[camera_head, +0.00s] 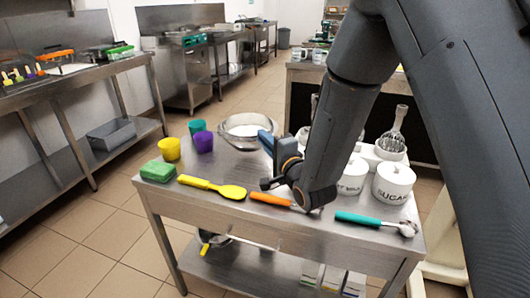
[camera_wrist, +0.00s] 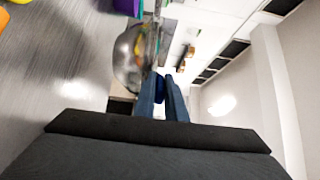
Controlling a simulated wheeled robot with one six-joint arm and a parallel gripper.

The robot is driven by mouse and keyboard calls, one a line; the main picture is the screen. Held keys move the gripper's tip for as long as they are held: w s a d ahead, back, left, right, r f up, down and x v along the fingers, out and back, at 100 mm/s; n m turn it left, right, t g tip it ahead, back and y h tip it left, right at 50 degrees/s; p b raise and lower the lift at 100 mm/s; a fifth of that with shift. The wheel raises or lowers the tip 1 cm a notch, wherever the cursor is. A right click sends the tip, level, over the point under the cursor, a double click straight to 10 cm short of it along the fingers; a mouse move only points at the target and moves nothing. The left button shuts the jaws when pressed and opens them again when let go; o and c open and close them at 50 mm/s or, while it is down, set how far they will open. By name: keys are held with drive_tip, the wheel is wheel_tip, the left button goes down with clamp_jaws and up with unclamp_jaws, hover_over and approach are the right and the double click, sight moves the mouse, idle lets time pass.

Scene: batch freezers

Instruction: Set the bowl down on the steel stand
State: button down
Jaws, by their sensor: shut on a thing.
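The steel bowl (camera_head: 232,140) is at the back edge of the steel stand (camera_head: 225,168) in the head view. It looks roughly level, and I cannot tell whether it touches the top. My gripper (camera_head: 267,138), with blue fingers, is shut on the bowl's right rim. In the wrist view the bowl (camera_wrist: 128,62) shows beyond the closed fingers of my gripper (camera_wrist: 160,78). My forearm hides part of the stand's back right.
On the stand are yellow (camera_head: 169,149), teal (camera_head: 198,127) and purple (camera_head: 203,142) cups, a green sponge (camera_head: 158,171), a yellow spoon (camera_head: 212,187), an orange-handled tool (camera_head: 270,199), a teal-handled scoop (camera_head: 375,221) and a sugar jar (camera_head: 393,183). The left middle is bare.

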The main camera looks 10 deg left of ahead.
drive_tip(key=shift+f, duration=2.15)
drive_tip(key=c, duration=1.8)
unclamp_jaws()
drive_tip(key=shift+f, duration=0.1)
drive_tip(key=b+v, duration=0.1)
drive_tip(key=v, duration=1.1)
